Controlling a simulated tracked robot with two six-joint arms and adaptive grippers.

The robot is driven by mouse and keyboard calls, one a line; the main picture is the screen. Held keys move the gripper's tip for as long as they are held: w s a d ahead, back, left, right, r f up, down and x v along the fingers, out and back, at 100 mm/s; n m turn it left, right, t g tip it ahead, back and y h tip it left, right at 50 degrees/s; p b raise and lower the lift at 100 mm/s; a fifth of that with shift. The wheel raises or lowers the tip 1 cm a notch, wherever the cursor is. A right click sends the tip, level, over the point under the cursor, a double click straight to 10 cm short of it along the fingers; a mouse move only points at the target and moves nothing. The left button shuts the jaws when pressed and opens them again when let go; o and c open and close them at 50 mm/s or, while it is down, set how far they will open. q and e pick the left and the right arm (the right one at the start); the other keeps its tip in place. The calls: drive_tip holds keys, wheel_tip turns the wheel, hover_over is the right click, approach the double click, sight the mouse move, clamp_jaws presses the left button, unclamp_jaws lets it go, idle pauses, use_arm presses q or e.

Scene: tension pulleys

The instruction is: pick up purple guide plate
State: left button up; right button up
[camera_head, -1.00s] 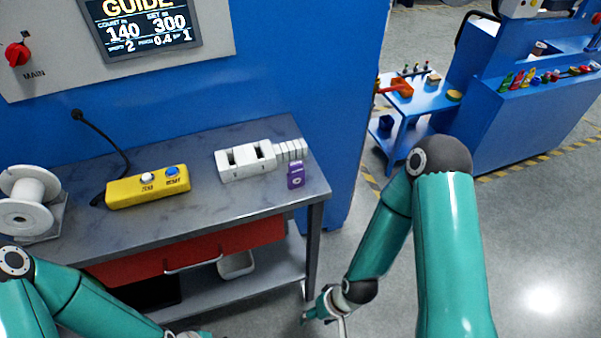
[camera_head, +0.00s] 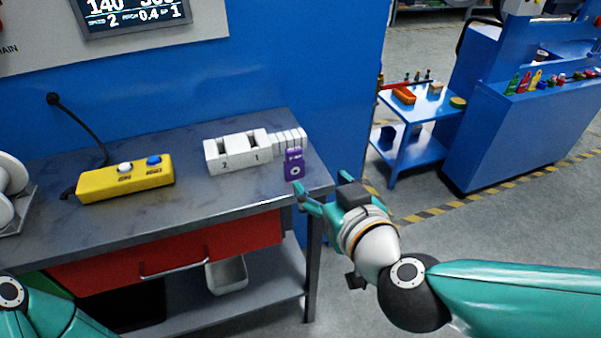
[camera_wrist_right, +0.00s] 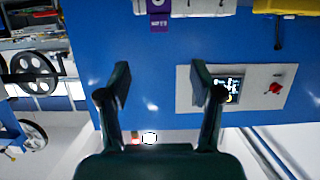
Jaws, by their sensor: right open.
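The purple guide plate (camera_head: 293,165) stands upright at the right end of the grey workbench, close to the white block with slots. It also shows upside down at the top of the right wrist view (camera_wrist_right: 159,22). My right gripper (camera_head: 322,191) is just right of and nearer than the plate, at the bench's right edge. Its two fingers are spread apart with nothing between them, as the right wrist view (camera_wrist_right: 162,88) shows. A gap between the fingertips and the plate shows in the wrist view. Only part of my left arm shows at the bottom left; its gripper is out of view.
The white slotted block (camera_head: 238,152) marked 2 and 1 stands left of the plate. A yellow button box (camera_head: 126,182) and a white spool (camera_head: 12,190) are further left on the workbench (camera_head: 190,195). A blue wall rises behind. A blue cart (camera_head: 425,108) stands apart at the right.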

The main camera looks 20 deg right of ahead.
drive_tip(key=p, duration=0.9)
approach(295, 152)
drive_tip(key=w, duration=0.4)
drive_tip(key=shift+w+f+p, duration=0.55)
drive_tip(key=shift+f+p, duration=0.05)
drive_tip(key=shift+w+a+f+p, duration=0.1)
drive_tip(key=shift+w+f+p, duration=0.25)
drive_tip(key=shift+w, duration=0.3)
drive_tip(key=p+x, duration=0.1)
drive_tip(key=x, duration=0.3)
drive_tip(key=shift+w+f, duration=0.1)
drive_tip(key=shift+w, duration=0.05)
clamp_jaws()
